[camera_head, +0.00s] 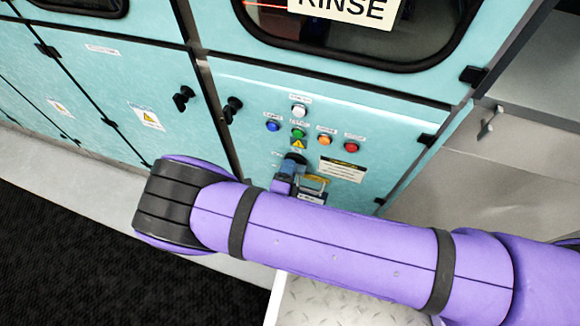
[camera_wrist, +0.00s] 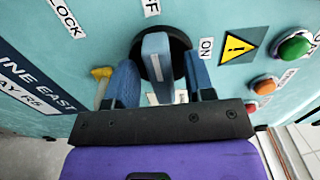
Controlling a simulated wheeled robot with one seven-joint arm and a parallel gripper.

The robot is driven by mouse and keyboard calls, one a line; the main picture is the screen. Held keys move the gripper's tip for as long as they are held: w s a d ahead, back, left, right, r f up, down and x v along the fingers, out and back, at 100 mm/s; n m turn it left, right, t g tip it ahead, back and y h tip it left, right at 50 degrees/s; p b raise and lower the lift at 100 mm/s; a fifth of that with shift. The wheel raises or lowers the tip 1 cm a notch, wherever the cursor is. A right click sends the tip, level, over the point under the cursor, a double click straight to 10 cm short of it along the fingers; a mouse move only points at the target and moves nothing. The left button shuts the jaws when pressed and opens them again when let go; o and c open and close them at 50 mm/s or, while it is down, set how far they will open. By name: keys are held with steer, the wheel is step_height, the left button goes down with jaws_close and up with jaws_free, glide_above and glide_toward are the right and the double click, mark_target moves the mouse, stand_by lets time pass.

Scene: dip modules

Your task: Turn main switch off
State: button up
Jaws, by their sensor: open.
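The main switch (camera_wrist: 157,60) is a grey-blue grip with a white line on a round black base, on the teal panel. In the wrist view a partly cut-off label ending in "FF" (camera_wrist: 151,6) is above it and "ON" (camera_wrist: 206,48) is at its right. The grip stands roughly upright in the picture, towards the upper label. My gripper (camera_wrist: 163,82) is open, with one blue finger on each side of the grip; I cannot tell whether they touch it. In the head view my gripper (camera_head: 293,166) is at the panel, and the switch cannot be made out.
Coloured buttons, including a green one (camera_wrist: 294,47) and an orange one (camera_wrist: 265,85), sit right of the switch beside a yellow warning triangle (camera_wrist: 236,46). A yellow part (camera_wrist: 102,74) is close to the left finger. Black door handles (camera_head: 183,98) protrude further left.

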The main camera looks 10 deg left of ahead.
steer(key=s, duration=0.9)
steer(key=shift+s+a, duration=0.25)
steer(key=shift+a, duration=0.1)
